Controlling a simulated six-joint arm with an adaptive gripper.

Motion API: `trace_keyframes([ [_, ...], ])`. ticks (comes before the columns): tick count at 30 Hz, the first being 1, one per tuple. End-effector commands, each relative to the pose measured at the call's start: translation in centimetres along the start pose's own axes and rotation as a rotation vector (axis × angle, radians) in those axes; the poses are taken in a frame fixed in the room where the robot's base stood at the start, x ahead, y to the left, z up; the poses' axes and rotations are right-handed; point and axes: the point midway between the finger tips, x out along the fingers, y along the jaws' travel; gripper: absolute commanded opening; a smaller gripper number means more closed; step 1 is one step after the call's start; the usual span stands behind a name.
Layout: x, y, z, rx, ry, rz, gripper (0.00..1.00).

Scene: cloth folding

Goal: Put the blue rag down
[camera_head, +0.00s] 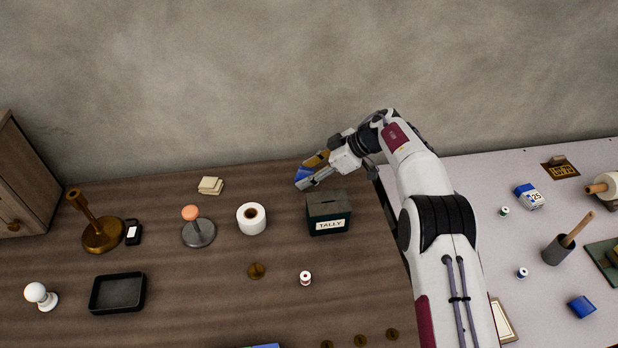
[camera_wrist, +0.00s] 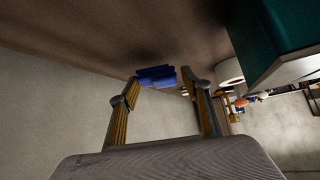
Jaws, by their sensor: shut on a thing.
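My gripper (camera_head: 306,180) is at the back of the dark wooden table, just behind and left of the green TALLY box (camera_head: 328,222). It is shut on the blue rag (camera_head: 303,174), a small folded bundle at the fingertips. In the wrist view the rag (camera_wrist: 156,75) shows between the two fingertips (camera_wrist: 160,84). The rag looks close to the tabletop, but I cannot tell whether it touches.
A white roll (camera_head: 251,218) stands left of the box, and cream pads (camera_head: 210,186) lie farther left. A grey stamp-like stand (camera_head: 198,232) and a black tray (camera_head: 118,293) are also left. The wall (camera_head: 240,90) is close behind. Bare table lies between the pads and my gripper.

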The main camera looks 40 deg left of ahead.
Motion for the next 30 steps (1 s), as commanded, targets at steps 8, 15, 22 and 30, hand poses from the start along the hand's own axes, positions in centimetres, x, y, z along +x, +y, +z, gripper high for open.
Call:
trace_keyframes([
  [8,1.7,0.0,1.6,0.001,0.001,0.0,0.39],
  [15,1.7,0.0,1.7,0.0,0.001,0.0,0.39],
  [22,1.9,0.0,1.9,0.001,0.0,0.0,0.39],
  [30,1.9,0.0,1.9,0.0,0.0,0.0,0.65],
])
